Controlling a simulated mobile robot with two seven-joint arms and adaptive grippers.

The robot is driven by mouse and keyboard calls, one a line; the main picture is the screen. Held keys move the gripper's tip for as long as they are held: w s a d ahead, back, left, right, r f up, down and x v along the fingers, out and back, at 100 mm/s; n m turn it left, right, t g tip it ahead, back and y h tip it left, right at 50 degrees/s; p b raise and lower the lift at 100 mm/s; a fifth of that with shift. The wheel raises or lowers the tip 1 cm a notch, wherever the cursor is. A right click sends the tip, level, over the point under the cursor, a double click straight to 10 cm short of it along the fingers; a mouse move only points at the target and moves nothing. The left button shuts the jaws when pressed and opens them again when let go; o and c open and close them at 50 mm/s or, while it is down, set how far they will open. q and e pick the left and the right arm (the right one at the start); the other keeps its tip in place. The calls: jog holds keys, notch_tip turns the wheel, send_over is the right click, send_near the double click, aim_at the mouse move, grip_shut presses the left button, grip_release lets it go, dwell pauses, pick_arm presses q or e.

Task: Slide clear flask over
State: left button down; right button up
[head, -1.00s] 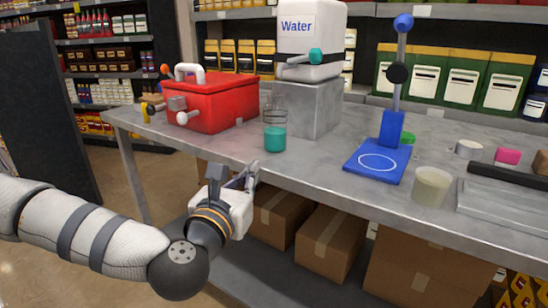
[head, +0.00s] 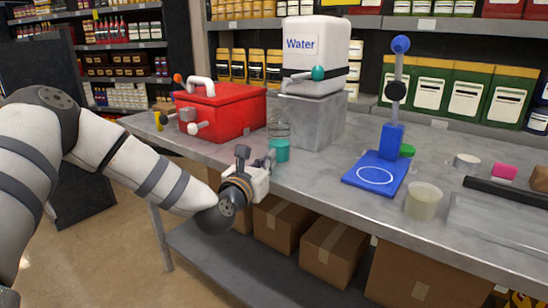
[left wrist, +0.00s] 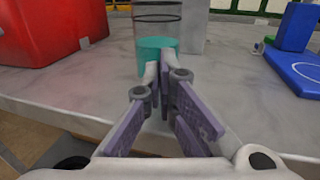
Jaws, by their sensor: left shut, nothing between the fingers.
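The clear flask (head: 279,132) is a see-through cylinder with teal at its bottom. It stands upright near the table's front edge, in front of the grey block. It also shows in the left wrist view (left wrist: 157,26), straight ahead of my fingers. My left gripper (head: 258,160) is at the table's front edge, just left of and in front of the flask. In the left wrist view its closed fingertips (left wrist: 158,76) overlap the flask's teal base, with nothing between them. I cannot tell whether they touch the flask. My right gripper is not in view.
A red pump box (head: 232,110) stands left of the flask. A grey block (head: 310,122) carrying a white water tank (head: 325,45) is behind it. A blue stand (head: 378,170) and a pale cup (head: 423,201) are to the right. The table (head: 325,180) is clear between flask and stand.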

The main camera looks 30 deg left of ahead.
aim_at(277, 151)
pick_arm(q)
jog(key=shift+w+a, duration=0.2)
jog(key=shift+w, duration=1.15)
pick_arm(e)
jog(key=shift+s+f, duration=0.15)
pick_arm(q)
jog(key=shift+w+a+f+b, duration=0.1)
jog(key=shift+w+f+b, duration=0.2)
jog(key=shift+w, duration=0.25)
jog(key=shift+w+a+f+b, duration=0.1)
jog(key=shift+w+f+b, duration=0.05)
jog(key=shift+w+b, duration=0.35)
jog(key=shift+w+a+r, duration=0.1)
jog(key=shift+w, duration=0.3)
jog(key=shift+w+r, duration=0.1)
jog(key=shift+r, duration=0.3)
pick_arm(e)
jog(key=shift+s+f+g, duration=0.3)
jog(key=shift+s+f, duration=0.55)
